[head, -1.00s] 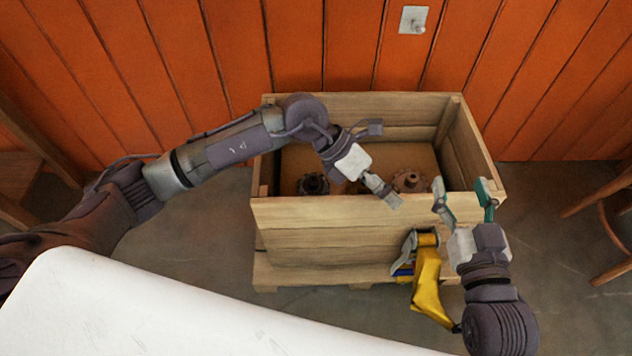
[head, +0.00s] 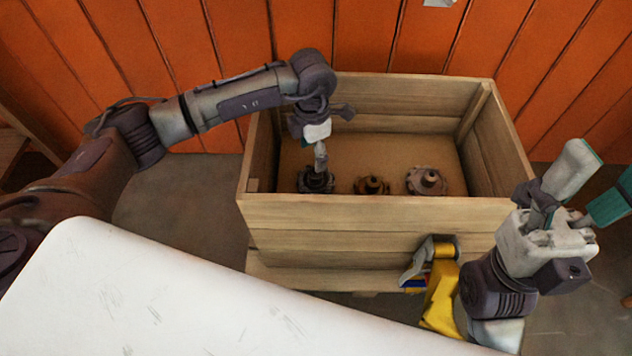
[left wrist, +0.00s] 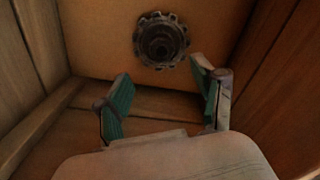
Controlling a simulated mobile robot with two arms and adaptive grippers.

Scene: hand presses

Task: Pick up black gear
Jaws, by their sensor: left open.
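The black gear (head: 316,183) lies on the floor of the wooden crate (head: 370,213), at the left of a row of three gears. In the left wrist view the black gear (left wrist: 161,41) shows whole, just beyond the fingertips. My left gripper (head: 320,160) is inside the crate, pointing down above the black gear, partly covering it in the head view. In the left wrist view its teal-padded fingers (left wrist: 165,90) are spread with nothing between them. My right gripper (head: 590,185) is outside the crate at the right, with its fingers apart and empty.
The crate walls surround the gears closely. A yellow tool (head: 441,295) is at the crate's front. An orange plank wall (head: 400,35) stands behind.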

